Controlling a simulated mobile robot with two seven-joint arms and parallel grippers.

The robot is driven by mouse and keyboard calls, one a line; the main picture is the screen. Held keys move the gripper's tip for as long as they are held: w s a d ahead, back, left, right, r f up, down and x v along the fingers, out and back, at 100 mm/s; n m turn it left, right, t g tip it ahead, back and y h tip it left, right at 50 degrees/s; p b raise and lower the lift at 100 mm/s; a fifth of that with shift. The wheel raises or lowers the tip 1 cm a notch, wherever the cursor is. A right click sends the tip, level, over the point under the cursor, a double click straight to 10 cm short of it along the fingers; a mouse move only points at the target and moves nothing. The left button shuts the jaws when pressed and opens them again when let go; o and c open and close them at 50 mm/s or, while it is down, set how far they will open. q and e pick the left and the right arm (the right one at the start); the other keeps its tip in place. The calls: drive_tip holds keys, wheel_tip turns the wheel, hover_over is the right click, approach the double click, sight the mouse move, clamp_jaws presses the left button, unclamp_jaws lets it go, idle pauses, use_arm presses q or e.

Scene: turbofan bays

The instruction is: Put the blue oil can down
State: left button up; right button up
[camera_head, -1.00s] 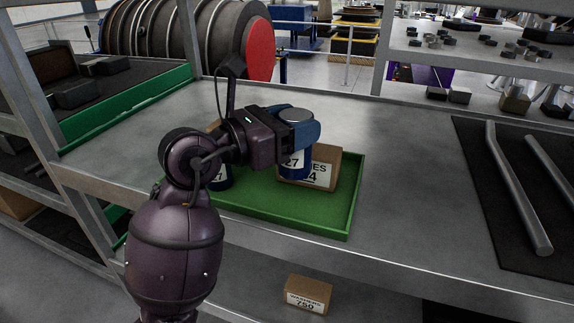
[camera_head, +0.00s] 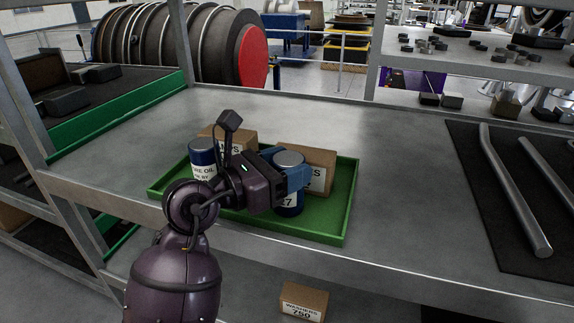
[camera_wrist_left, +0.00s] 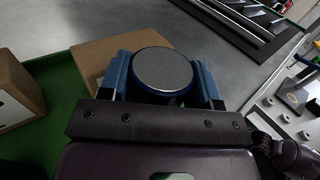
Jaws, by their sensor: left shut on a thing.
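My left gripper (camera_head: 291,178) is shut on a blue oil can (camera_head: 288,206) with a grey top and a white label. The can is upright, over the right part of a green tray (camera_head: 351,200) on the grey shelf. Its base is low, near the tray floor; I cannot tell whether it touches. In the left wrist view the can's round top (camera_wrist_left: 162,70) sits between the two blue fingers. A second blue can, labelled as oil (camera_head: 202,163), stands at the tray's left, partly behind my arm. My right gripper is not in view.
A cardboard box (camera_head: 318,163) stands in the tray just behind the held can. Another box (camera_head: 240,142) stands farther left, partly hidden by my wrist. A dark mat (camera_head: 500,215) with metal tubes lies to the right. The shelf between tray and mat is clear.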

use_arm(q)
drive_tip(key=o, duration=0.8)
drive_tip(key=v, duration=1.2)
drive_tip(key=shift+r, duration=0.15)
drive_tip(key=shift+a, duration=0.1)
